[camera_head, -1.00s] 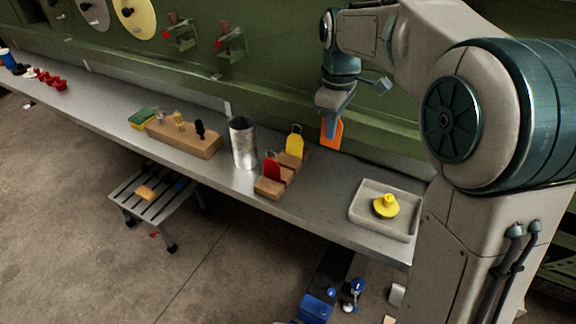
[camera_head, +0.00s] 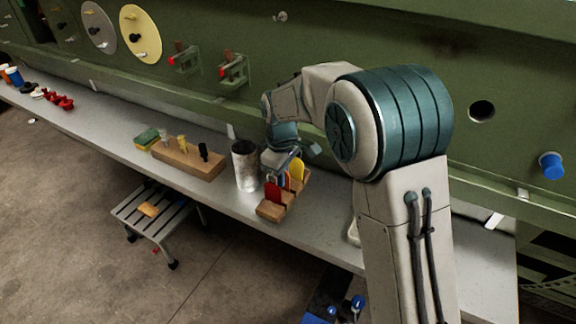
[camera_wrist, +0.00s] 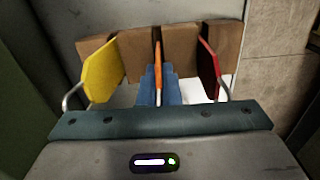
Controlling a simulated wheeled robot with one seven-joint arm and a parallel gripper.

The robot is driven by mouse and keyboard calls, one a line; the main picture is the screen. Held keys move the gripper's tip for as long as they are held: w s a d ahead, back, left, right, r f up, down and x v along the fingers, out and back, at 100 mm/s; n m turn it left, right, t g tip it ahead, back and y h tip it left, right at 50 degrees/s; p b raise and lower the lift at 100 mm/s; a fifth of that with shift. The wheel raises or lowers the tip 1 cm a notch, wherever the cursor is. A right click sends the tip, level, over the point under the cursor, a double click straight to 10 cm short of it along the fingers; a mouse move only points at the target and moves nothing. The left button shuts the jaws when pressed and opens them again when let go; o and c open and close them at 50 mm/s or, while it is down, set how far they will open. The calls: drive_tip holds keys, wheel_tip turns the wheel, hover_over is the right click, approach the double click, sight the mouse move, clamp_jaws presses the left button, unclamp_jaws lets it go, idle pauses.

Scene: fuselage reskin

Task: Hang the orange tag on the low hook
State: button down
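The orange tag (camera_wrist: 158,62) is edge-on between the two blue fingers of my gripper (camera_wrist: 159,88) in the wrist view. The fingers are close along both its faces. It lines up with the middle gap of the wooden rack (camera_wrist: 180,42), between a yellow tag (camera_wrist: 102,70) and a red tag (camera_wrist: 208,68); how deep it sits is unclear. In the head view my gripper (camera_head: 284,170) is at the rack (camera_head: 270,211), and only a sliver of the orange tag (camera_head: 287,182) shows. I cannot single out the low hook.
A metal cup (camera_head: 245,168) stands left of the rack. A wooden block with several handled tools (camera_head: 188,162) lies farther left on the bench. The green wall (camera_head: 400,40) carries two red-tipped fittings (camera_head: 234,72) and a blue knob (camera_head: 552,165). A step stool (camera_head: 158,216) is on the floor.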

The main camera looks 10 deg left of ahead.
drive_tip(key=shift+f, duration=0.15)
drive_tip(key=shift+f, duration=0.15)
drive_tip(key=c, duration=1.6)
unclamp_jaws()
wheel_tip(320, 180, up, 14)
drive_tip(key=b, duration=0.2)
drive_tip(key=s+d+r+m+t, duration=0.1)
drive_tip(key=s+d+m, duration=0.55)
drive_tip(key=d, duration=0.75)
drive_tip(key=s+d+f+m, duration=0.2)
drive_tip(key=s+d, duration=0.2)
drive_tip(key=s, duration=0.1)
drive_tip(key=s+d+f+m+t, duration=0.1)
drive_tip(key=s+d+f+m, duration=0.1)
drive_tip(key=s, duration=0.3)
drive_tip(key=s+d+f+m+t, duration=0.1)
drive_tip(key=s+d+f+m, duration=0.2)
drive_tip(key=s+d, duration=0.2)
drive_tip(key=shift+s+d, duration=0.3)
drive_tip(key=shift+s, duration=0.3)
